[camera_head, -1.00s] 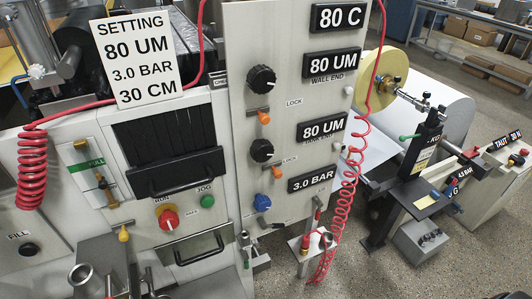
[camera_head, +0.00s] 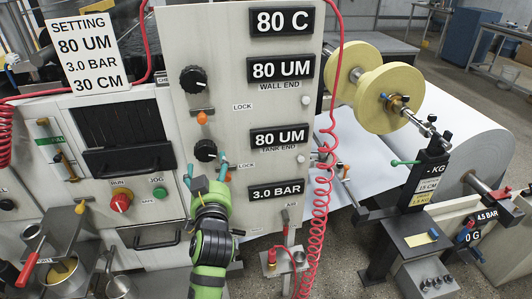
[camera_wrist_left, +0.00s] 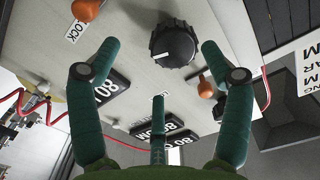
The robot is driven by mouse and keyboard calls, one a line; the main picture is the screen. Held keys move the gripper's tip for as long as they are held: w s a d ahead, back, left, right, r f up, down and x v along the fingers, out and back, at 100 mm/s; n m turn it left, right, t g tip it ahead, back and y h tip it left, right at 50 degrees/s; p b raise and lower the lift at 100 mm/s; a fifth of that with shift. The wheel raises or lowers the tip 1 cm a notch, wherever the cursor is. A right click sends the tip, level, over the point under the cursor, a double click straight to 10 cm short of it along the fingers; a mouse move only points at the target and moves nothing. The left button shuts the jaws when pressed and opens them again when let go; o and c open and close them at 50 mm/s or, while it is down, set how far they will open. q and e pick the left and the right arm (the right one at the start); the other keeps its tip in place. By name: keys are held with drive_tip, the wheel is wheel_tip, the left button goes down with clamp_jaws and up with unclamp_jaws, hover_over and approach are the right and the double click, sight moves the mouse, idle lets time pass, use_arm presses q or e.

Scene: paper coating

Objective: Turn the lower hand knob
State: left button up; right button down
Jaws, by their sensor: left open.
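The lower hand knob (camera_head: 205,150), round and black, is on the pale panel. My left gripper (camera_head: 205,172), with dark teal fingers on a green arm, is just below and in front of it. In the left wrist view the panel appears upside down. There the lower knob (camera_wrist_left: 175,45) lies between the spread fingertips of the open left gripper (camera_wrist_left: 158,50), a little nearer the right finger. I cannot tell whether a finger touches the knob. The upper knob (camera_head: 193,79) is above it in the head view. My right gripper is out of view.
An orange lock lever (camera_head: 202,118) sits above the lower knob; the lower orange lever (camera_head: 228,176) is partly behind my gripper. Displays (camera_head: 277,139) are to the right. A red coiled hose (camera_head: 325,200) hangs beside the panel.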

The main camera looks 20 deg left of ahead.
sight(205, 154)
use_arm(q)
drive_tip(key=shift+w+a+r, duration=0.15)
drive_tip(key=shift+a+r, duration=0.3)
drive_tip(key=shift+r, duration=0.4)
drive_tip(key=p+x, duration=0.1)
drive_tip(key=x, duration=0.1)
drive_tip(key=p+x, duration=0.1)
drive_tip(key=x, duration=0.2)
drive_tip(key=shift+a+f, duration=0.1)
drive_tip(key=shift+a, duration=0.25)
drive_tip(key=shift+w+a, duration=0.1)
drive_tip(key=shift+w, duration=0.2)
drive_tip(key=shift+w+a, duration=0.1)
drive_tip(key=shift+w, duration=0.1)
drive_tip(key=c, duration=1.2)
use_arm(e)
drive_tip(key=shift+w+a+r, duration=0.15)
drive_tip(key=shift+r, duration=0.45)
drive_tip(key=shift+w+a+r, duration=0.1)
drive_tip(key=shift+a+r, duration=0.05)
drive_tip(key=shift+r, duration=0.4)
